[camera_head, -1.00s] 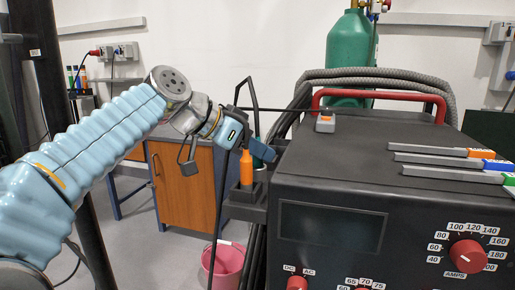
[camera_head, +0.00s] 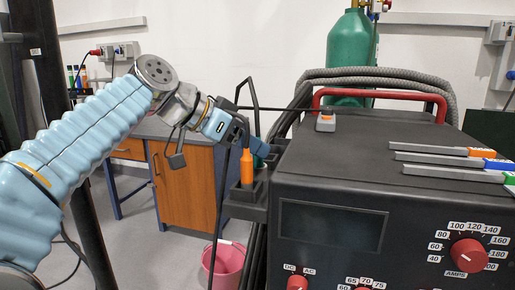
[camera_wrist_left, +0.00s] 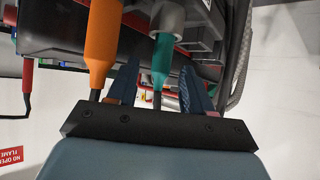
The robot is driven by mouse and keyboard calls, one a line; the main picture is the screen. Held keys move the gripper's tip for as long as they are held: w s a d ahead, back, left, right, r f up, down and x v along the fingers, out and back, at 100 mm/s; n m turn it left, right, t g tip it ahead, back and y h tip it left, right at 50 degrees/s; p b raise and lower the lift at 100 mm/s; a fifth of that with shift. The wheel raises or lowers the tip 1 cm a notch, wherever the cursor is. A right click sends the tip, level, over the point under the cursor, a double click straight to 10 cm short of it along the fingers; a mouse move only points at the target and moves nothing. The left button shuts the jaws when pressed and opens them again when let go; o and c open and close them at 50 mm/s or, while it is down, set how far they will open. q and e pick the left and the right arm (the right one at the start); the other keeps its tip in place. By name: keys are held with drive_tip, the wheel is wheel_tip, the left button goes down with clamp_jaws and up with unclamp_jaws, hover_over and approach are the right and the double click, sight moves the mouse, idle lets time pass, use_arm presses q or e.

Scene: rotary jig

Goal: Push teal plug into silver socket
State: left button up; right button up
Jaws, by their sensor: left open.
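The teal plug (camera_head: 260,148) stands in the holder at the left side of the black machine, partly hidden behind my left gripper (camera_head: 246,138) and the orange plug (camera_head: 247,168). In the left wrist view, the teal plug (camera_wrist_left: 161,55) lies between the two blue fingers of my open left gripper (camera_wrist_left: 159,70), with a gap to each finger. Its far end meets the silver socket (camera_wrist_left: 169,17); how deep it sits I cannot tell. The orange plug (camera_wrist_left: 102,40) is outside the left finger. My right gripper is not in view.
The black machine (camera_head: 340,180) fills the right, with a red handle (camera_head: 380,94) and thick hoses (camera_head: 370,75) behind. A thin black frame (camera_head: 239,90) rises near the gripper. A pink bucket (camera_head: 228,262) stands on the floor below. Open space lies left of the holder.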

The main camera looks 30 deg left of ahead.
use_arm(q)
drive_tip(key=v, duration=0.9)
drive_tip(key=shift+s+r, duration=0.2)
drive_tip(key=shift+s, duration=0.05)
drive_tip(key=shift+a, duration=0.15)
